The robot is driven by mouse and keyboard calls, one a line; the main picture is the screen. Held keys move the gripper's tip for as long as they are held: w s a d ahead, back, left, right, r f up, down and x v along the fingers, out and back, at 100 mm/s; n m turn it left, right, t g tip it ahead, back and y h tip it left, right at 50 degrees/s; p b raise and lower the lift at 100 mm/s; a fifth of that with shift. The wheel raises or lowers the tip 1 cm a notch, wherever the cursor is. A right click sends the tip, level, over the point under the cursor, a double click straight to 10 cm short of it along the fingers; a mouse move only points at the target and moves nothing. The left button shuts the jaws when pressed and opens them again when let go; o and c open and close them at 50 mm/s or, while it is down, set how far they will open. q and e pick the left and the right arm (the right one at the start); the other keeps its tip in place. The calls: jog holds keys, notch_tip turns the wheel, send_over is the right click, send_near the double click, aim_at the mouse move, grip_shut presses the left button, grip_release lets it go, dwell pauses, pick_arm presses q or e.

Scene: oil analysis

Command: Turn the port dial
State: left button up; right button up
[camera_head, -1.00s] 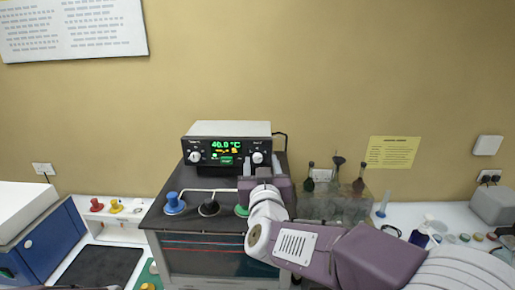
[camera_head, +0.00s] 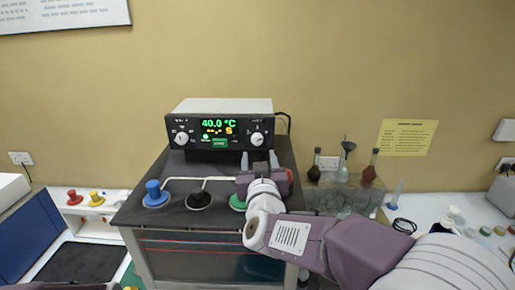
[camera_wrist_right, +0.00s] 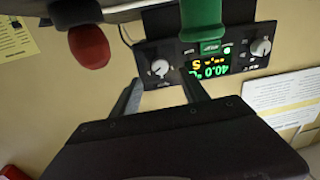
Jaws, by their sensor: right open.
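The control box (camera_head: 219,107) stands on the dark bench top, with a lit display reading 40.0 °C. It has a white dial on the left (camera_head: 181,138) and one on the right (camera_head: 257,138); their labels are too small to read, so I cannot tell which is the port dial. My right gripper (camera_head: 259,160) is open and empty, its fingers pointing at the box just below the right dial. In the right wrist view, upside down, the right dial (camera_wrist_right: 160,68) lies beyond and between the open fingers (camera_wrist_right: 162,90), apart from them.
Blue (camera_head: 154,194), black (camera_head: 199,199) and green (camera_head: 238,203) stoppers stand along the bench front, with pale tubes. The green piece (camera_wrist_right: 203,20) and a red knob (camera_wrist_right: 89,45) are close in the wrist view. Dark-necked flasks (camera_head: 368,172) stand to the right.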

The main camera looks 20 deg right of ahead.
aim_at(257, 141)
jog(key=x, duration=0.1)
jog(key=p+x, duration=0.1)
jog(key=x, duration=0.2)
jog(key=shift+w+d+r+p, duration=0.1)
jog(key=shift+w+r+p, duration=0.05)
jog(key=shift+r+p, duration=0.25)
jog(key=x, duration=0.2)
jog(key=shift+w+f, duration=0.2)
jog(key=shift+w, duration=0.15)
jog(key=shift+w+d+f+p, duration=0.1)
jog(key=shift+w+f+p, duration=0.05)
jog(key=shift+w+p, duration=0.2)
jog(key=shift+s, duration=0.2)
jog(key=shift+c, duration=0.5)
jog(key=shift+s, duration=0.1)
grip_shut()
pick_arm(q)
jog(key=r, duration=0.2)
jog(key=shift+s+a+r, duration=0.1)
jog(key=shift+s+r, duration=0.3)
jog(key=shift+r, duration=0.1)
